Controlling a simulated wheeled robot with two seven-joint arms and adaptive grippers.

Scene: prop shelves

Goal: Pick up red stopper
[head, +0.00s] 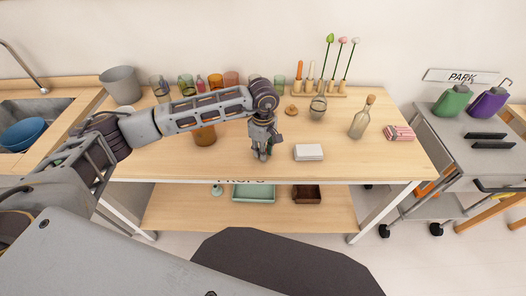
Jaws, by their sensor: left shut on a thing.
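My left gripper (262,153) points down over the front middle of the wooden table (350,165). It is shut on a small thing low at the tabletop. The fingers hide that thing, and I cannot make out its colour or shape. No red stopper shows clearly anywhere else on the table. A white block (308,152) lies just right of the gripper, apart from it. My right gripper is not in view.
An amber jar (204,135) stands left of the gripper. A corked bottle (361,118), a glass jar (318,107) and a striped pink cloth (399,132) are to the right. Coloured glasses (231,78) line the back. A green tray (254,193) sits on the lower shelf.

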